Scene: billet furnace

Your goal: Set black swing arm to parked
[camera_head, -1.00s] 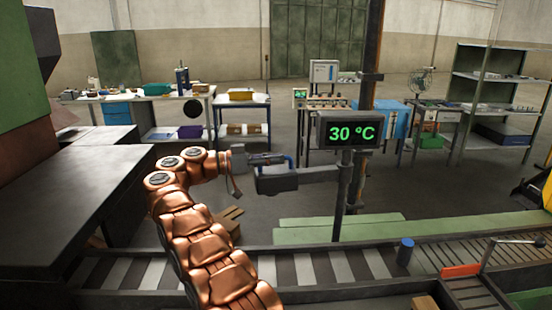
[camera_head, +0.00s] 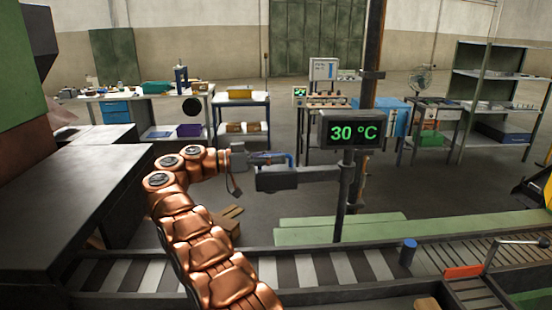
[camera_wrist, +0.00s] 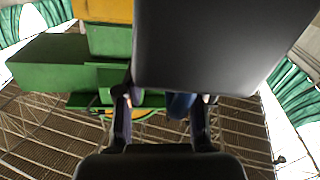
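The black swing arm (camera_head: 318,173) reaches left from the dark post in the head view and ends in a dark block (camera_head: 276,180). My gripper (camera_head: 268,158) is at the top of that block, by a small blue part. In the wrist view a big dark surface, likely this block (camera_wrist: 205,45), fills the upper middle. My fingers (camera_wrist: 162,115) stand apart below it, with a blue part (camera_wrist: 180,104) between them, nearer the right finger. I see no firm hold; contact with the blue part cannot be told.
A display reading 30 °C (camera_head: 351,130) hangs on the post just right of the swing arm. A roller conveyor (camera_head: 300,268) runs below, with a blue cylinder (camera_head: 408,252) at its edge. A dark bench (camera_head: 70,200) stands at left. Open floor lies behind the swing arm.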

